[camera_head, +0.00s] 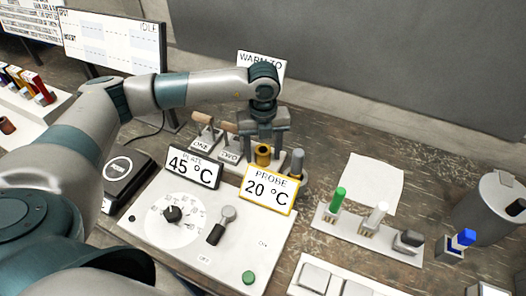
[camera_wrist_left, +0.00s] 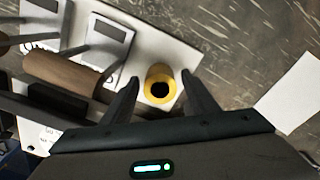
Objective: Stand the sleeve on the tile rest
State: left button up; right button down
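A yellow sleeve (camera_head: 263,155) stands upright at the end of a pale stand (camera_head: 283,158) behind the control box. In the left wrist view the sleeve (camera_wrist_left: 161,84) shows from above as a yellow ring with a dark hole. My left gripper (camera_head: 266,141) is directly over it. In the wrist view its fingers (camera_wrist_left: 160,77) are apart, one on each side of the sleeve, with gaps visible. I cannot tell how high the fingertips are. Pale square tiles (camera_head: 315,277) lie in a white tray at the bottom; I cannot tell whether this is the tile rest. My right gripper is out of view.
The control box (camera_head: 160,235) has signs reading 45 °C and 20 °C (camera_head: 268,190). Wooden-handled tools (camera_head: 201,118) lie left of the sleeve. A rack (camera_head: 368,233) with green, white and grey pieces, a paper sheet (camera_head: 372,184) and a grey canister (camera_head: 490,208) are to the right.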

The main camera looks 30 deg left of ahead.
aim_at(263, 149)
pick_arm(q)
jog(key=shift+r, duration=0.1)
jog(key=shift+r, duration=0.3)
notch_tip(263, 149, up, 10)
jog(key=b, duration=0.4)
jog(key=shift+r, duration=0.8)
jog(key=shift+s+f, duration=0.1)
